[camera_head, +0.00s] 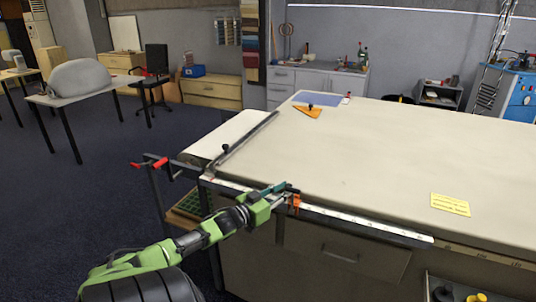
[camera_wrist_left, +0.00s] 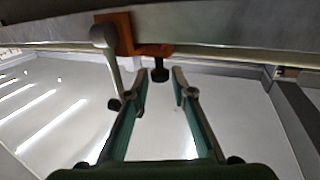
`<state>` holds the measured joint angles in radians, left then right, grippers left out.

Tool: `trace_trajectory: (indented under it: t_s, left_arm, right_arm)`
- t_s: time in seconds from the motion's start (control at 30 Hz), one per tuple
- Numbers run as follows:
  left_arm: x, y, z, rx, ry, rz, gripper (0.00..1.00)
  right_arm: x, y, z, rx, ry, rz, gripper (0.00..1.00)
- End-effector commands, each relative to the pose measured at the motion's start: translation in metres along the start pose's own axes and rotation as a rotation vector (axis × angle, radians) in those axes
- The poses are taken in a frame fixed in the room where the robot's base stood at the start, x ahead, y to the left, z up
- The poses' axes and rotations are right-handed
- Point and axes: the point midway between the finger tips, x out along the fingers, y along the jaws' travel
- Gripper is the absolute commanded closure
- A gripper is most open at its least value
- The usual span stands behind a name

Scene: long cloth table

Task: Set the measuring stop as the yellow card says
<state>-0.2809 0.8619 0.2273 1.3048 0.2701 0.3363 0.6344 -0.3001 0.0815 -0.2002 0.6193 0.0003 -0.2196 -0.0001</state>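The yellow card (camera_head: 450,204) lies flat on the table at the right; its lines are too small to read. The orange measuring stop (camera_head: 295,203) sits on the pale scale rail (camera_head: 350,220) along the table's front edge. In the left wrist view the orange stop (camera_wrist_left: 120,30) has a grey lever (camera_wrist_left: 108,62) and a black knob (camera_wrist_left: 160,72) below it. My left gripper (camera_head: 284,190) is at the stop. It is open in the left wrist view (camera_wrist_left: 161,82), its fingertips on either side of the knob's lower end; contact is unclear. My right gripper is not in view.
A dark bar with a black knob (camera_head: 226,149) lies across the table's left part, beside a white side surface (camera_head: 222,136). An orange triangle (camera_head: 308,111) and a blue sheet (camera_head: 318,98) lie at the back. Red-handled parts (camera_head: 160,163) project at the left. The table's middle is clear.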

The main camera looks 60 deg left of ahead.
Motion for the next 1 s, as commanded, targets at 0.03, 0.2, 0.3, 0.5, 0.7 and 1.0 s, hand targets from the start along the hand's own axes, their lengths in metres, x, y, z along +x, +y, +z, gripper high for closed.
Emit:
trace_trajectory:
  t_s: [0.03,0.2,0.3,0.5,0.7,1.0]
  left_arm:
    - [-0.009,0.001,0.002,0.000,-0.004,0.001,0.77]
    - [-0.037,0.000,0.003,0.000,-0.006,0.000,0.77]
    - [-0.053,0.000,0.002,0.002,-0.004,0.000,0.77]
    - [-0.081,0.000,0.001,0.001,-0.003,0.000,0.77]
    - [-0.095,0.000,0.000,0.001,-0.001,0.000,0.77]
    - [-0.096,0.000,0.000,0.002,-0.001,0.000,0.77]
  right_arm:
    - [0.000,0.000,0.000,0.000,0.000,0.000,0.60]
    - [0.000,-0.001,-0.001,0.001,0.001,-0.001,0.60]
    - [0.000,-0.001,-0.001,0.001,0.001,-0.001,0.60]
    - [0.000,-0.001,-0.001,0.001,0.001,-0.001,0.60]
    - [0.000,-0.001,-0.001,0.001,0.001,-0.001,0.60]
    - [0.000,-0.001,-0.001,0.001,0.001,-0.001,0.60]
